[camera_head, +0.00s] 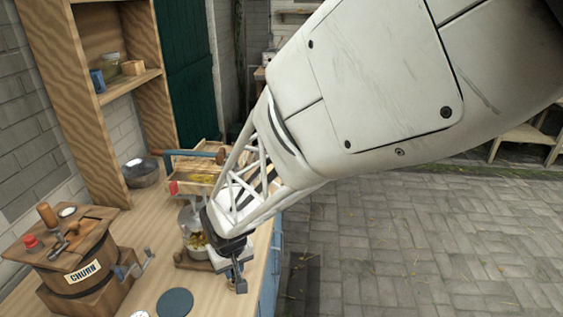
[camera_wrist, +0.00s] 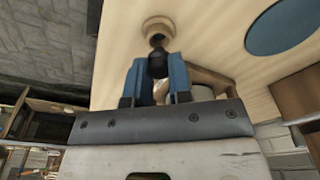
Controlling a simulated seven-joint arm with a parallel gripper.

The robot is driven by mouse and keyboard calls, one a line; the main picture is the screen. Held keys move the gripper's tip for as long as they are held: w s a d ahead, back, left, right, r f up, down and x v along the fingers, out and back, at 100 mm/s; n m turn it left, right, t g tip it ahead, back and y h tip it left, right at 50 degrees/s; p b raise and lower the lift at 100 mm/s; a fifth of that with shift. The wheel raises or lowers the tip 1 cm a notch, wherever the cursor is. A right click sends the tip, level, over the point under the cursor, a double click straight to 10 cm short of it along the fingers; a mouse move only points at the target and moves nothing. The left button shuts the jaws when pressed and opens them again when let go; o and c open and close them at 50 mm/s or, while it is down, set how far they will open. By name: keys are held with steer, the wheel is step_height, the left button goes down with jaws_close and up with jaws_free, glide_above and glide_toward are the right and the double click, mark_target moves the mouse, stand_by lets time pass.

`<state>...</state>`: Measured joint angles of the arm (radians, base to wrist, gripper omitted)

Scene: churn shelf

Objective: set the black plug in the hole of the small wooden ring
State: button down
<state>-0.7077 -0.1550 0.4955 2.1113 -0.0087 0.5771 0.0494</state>
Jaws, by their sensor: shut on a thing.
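In the wrist view the small wooden ring (camera_wrist: 147,25) lies on the pale wooden bench top, with its dark hole facing up. My gripper (camera_wrist: 158,68), with two blue fingers, is shut on the black plug (camera_wrist: 157,61). The plug sits between the fingertips, and its tip shows close to the near side of the hole. I cannot tell how high the plug is above the ring. In the head view my gripper (camera_head: 239,281) is low over the bench's right edge. The plug and the ring cannot be made out there.
A wooden churn (camera_head: 84,268) stands at the left of the bench (camera_head: 146,232). A dark round disc (camera_head: 175,303) lies at the front and also shows in the wrist view (camera_wrist: 283,26). A glass jar (camera_head: 188,222) stands close behind my gripper. A bowl (camera_head: 140,173) is further back.

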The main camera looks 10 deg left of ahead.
steer(key=shift+f, duration=1.25)
stand_by(0.9)
stand_by(0.6)
steer(key=c, duration=1)
jaws_free()
steer(key=c, duration=0.3)
steer(key=shift+c, duration=0.2)
steer(key=shift+r, duration=0.2)
steer(key=shift+s+d+r, duration=0.15)
steer(key=shift+r, duration=1.6)
steer(key=shift+s+d+r, duration=0.1)
steer(key=shift+s+r, duration=0.05)
steer(key=shift+r, duration=1.55)
